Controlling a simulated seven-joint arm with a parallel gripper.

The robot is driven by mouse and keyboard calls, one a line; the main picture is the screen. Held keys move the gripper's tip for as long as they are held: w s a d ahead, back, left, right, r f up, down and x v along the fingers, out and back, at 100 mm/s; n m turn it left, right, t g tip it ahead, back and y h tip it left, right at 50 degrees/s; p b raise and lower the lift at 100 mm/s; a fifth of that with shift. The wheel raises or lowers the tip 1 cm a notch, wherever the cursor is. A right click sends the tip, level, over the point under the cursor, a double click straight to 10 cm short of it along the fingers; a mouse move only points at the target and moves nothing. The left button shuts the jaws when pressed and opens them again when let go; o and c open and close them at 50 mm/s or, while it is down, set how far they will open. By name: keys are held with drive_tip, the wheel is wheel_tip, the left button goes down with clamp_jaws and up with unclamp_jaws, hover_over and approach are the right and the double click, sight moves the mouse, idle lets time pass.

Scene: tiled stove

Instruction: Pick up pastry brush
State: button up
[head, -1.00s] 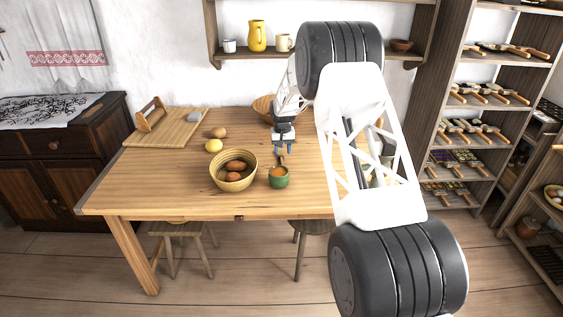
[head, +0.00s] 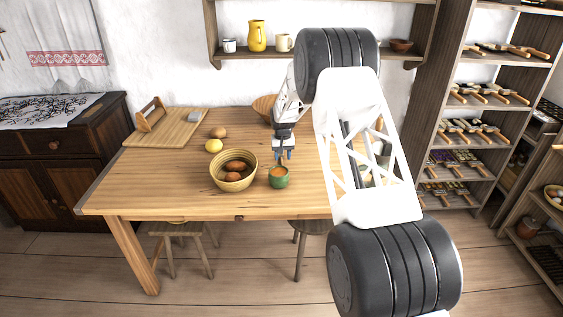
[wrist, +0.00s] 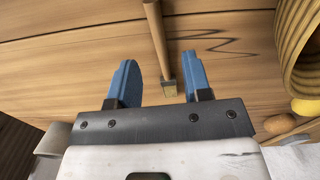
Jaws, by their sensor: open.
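The pastry brush (wrist: 155,30) shows in the wrist view as a wooden handle coming in from the top edge, ending in a metal collar and pale bristles. In that picture the brush end lies between the two blue fingers. My gripper (wrist: 160,61) is open and apart from the brush on both sides. The brush is mostly hidden there by the gripper. I cannot tell whether its handle touches the cup.
A woven bowl (head: 233,182) with brown eggs stands left of the gripper on the wooden table (head: 150,190); its side shows in the wrist view (wrist: 305,45). A lemon (head: 213,146), a brown round item (head: 218,132) and a cutting board (head: 170,135) lie further left. A wooden bowl (head: 262,104) stands behind.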

sight(282, 162)
drive_tip(key=shift+f, duration=2.4)
drive_tip(key=shift+c, duration=0.2)
clamp_jaws()
